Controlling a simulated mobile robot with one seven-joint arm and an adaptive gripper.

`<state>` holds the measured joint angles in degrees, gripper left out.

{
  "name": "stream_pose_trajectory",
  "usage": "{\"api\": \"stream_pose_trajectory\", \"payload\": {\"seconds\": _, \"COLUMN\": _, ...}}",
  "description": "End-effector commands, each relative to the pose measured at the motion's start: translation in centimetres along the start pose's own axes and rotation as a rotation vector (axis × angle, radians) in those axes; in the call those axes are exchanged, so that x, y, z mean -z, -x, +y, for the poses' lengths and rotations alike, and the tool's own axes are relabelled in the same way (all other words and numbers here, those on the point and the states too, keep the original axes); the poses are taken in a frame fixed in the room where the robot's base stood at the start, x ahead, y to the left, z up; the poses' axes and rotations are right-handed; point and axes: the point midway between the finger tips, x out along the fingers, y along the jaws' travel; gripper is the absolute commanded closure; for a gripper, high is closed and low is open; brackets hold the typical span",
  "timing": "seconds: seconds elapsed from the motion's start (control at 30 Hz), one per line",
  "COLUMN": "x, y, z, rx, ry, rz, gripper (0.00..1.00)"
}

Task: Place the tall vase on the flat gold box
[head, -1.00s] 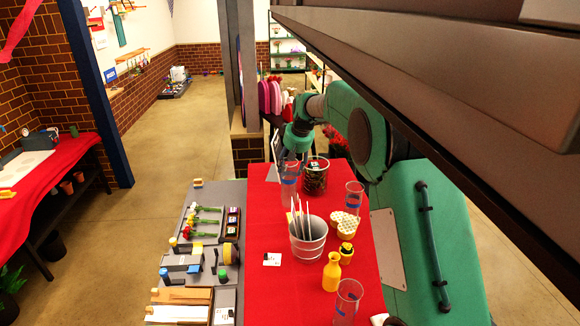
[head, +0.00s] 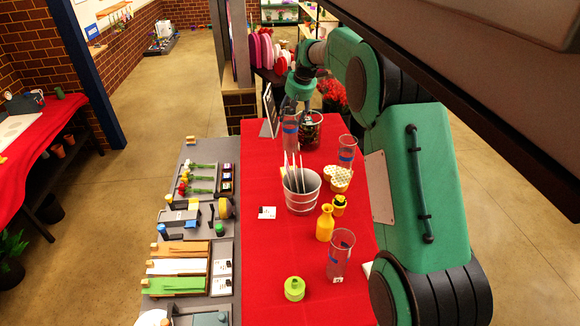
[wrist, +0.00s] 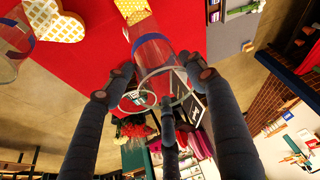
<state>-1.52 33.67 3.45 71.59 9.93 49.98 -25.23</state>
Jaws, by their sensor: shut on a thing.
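The tall vase is a clear glass cylinder with a blue band, upright in the head view (head: 290,135) on the far part of the red table. My gripper (head: 296,100) is shut on its upper end from above. In the wrist view my dark fingers (wrist: 160,78) surround the rim of the vase (wrist: 152,50). I cannot tell whether its base touches the cloth. The flat gold box (wrist: 132,9) shows at the top of the wrist view, just beyond the vase's base. In the head view only a yellow sliver of it (head: 283,171) shows behind the metal bucket.
A metal bucket (head: 303,196) with white sticks stands nearer on the table. Heart-shaped boxes (head: 340,178) and another glass (head: 347,152) are to the right. A dark pot (head: 311,130) is close beside the held vase. A yellow bottle (head: 325,223) and a glass (head: 341,252) stand nearer.

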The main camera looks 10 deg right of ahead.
Motion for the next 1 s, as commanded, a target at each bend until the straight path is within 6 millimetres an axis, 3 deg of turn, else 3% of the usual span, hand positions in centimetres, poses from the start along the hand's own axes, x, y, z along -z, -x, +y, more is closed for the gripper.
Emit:
{"api": "stream_pose_trajectory", "payload": {"seconds": 0.43, "x": -1.6, "y": -4.0, "z": 0.0, "rx": -0.001, "ry": 0.001, "rz": 0.002, "gripper": 1.00}}
{"api": "stream_pose_trajectory", "payload": {"seconds": 1.0, "x": -2.2, "y": -5.3, "z": -0.1, "rx": 0.000, "ry": 0.000, "rz": 0.001, "gripper": 1.00}}
